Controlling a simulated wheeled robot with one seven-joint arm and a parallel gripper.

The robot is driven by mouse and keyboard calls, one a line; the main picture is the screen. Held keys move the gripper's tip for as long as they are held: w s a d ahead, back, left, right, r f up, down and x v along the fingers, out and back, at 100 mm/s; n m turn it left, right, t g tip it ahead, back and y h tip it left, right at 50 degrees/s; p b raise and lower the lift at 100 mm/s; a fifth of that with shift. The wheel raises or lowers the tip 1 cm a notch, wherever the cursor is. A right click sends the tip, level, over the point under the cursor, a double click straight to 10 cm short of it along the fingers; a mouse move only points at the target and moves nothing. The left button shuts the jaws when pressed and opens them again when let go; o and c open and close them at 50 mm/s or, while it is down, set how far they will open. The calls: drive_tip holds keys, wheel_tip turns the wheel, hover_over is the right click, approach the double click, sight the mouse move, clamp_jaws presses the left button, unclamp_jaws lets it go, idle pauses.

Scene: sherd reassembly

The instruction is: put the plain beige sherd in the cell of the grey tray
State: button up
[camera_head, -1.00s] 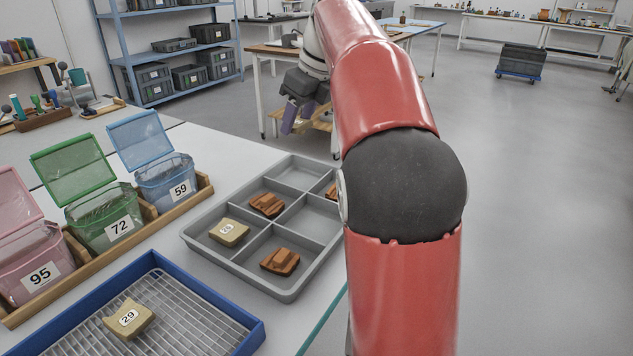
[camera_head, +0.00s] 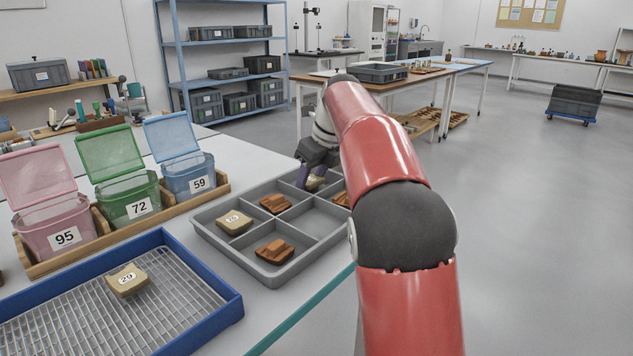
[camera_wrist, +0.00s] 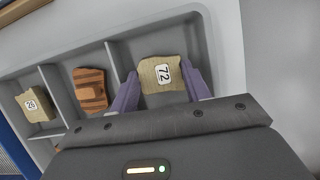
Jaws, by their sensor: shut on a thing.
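The beige sherd (camera_wrist: 155,72) with a white "72" label is between the two fingers of my gripper (camera_wrist: 160,88) in the wrist view. My gripper is shut on it. In the head view my gripper (camera_head: 312,172) is down at the far left cell of the grey tray (camera_head: 205,232), and the sherd (camera_head: 314,183) shows in part below the fingers. The sherd lies within that cell's outline; I cannot tell whether it touches the floor. Another beige sherd (camera_head: 234,222) is in the near left cell, with a reddish-brown sherd (camera_head: 275,203) between.
Reddish-brown sherds also lie in the near right cell (camera_head: 274,250) and far right cell (camera_head: 342,199). The middle right cell is empty. A beige sherd (camera_head: 127,280) labelled 29 lies on the blue-rimmed rack (camera_head: 215,290). Open pink, green and blue bins (camera_head: 190,178) stand left.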

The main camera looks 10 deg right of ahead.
drive_tip(key=o, duration=0.7)
drive_tip(key=shift+f, duration=0.1)
drive_tip(key=p+v, duration=0.3)
drive_tip(key=v, duration=0.8)
drive_tip(key=s+r+n, duration=0.1)
drive_tip(key=s+n, duration=0.5)
drive_tip(key=s, duration=0.2)
drive_tip(key=s+a+f+n+h, duration=0.1)
drive_tip(key=s+f+n, duration=0.5)
drive_tip(key=s+n, duration=0.1)
drive_tip(key=s+f+n+t, duration=0.1)
drive_tip(key=s+f+n, duration=0.5)
drive_tip(key=s+n, duration=0.2)
drive_tip(key=s+a+f+n+t+h, duration=0.1)
drive_tip(key=s+f+n, duration=0.5)
drive_tip(key=s+n, duration=0.2)
drive_tip(key=shift+s+a+h, duration=0.15)
drive_tip(key=shift+s, duration=0.55)
drive_tip(key=shift+s+a+h, duration=0.15)
drive_tip(key=shift+s, duration=0.55)
